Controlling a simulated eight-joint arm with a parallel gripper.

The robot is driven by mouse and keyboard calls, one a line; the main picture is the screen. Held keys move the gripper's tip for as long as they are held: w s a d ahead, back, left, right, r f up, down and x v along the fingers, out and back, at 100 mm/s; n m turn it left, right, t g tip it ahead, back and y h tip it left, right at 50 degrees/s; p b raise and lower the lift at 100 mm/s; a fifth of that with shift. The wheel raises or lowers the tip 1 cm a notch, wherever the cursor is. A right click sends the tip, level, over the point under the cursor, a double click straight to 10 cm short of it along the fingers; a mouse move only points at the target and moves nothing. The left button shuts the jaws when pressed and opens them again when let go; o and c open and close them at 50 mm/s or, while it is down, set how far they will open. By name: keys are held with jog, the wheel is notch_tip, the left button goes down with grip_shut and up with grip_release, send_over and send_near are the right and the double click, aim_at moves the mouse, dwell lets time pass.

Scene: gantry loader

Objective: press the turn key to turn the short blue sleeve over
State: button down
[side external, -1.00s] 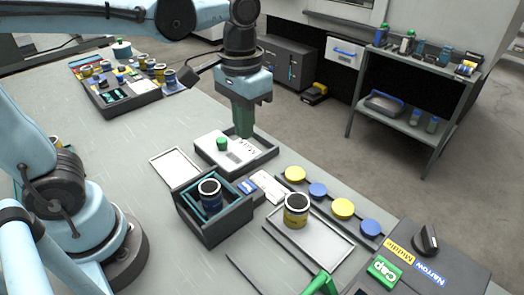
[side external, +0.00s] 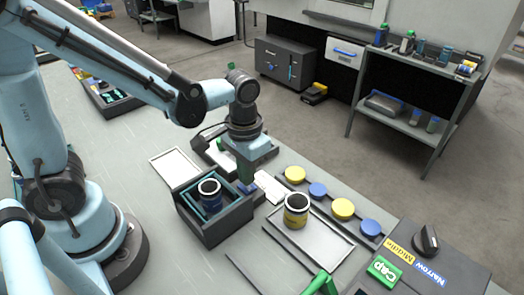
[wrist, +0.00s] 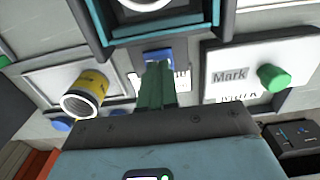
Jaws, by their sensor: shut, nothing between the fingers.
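The short blue sleeve (side external: 210,202) stands upright in the teal-lined dark box (side external: 217,232), its pale rim up. In the wrist view, part of a pale ring shows in the box (wrist: 178,43) at the top edge. The blue turn key (side external: 249,187) sits beside the box on its right; it also shows in the wrist view (wrist: 158,54). My gripper (side external: 244,181) has its green fingers shut and empty, pointing down at the key. In the wrist view the fingertips (wrist: 157,66) overlap the key's lower edge. I cannot tell whether they touch it.
A yellow-banded sleeve (side external: 297,211) stands on a pale tray (side external: 325,240) to the right. Yellow and blue discs (side external: 342,208) line the table edge. The Mark plate (wrist: 228,62) with its green knob (wrist: 273,77) is close behind my gripper. A white plate (side external: 175,166) lies left.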

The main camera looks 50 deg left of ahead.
jog(key=shift+f, duration=0.5)
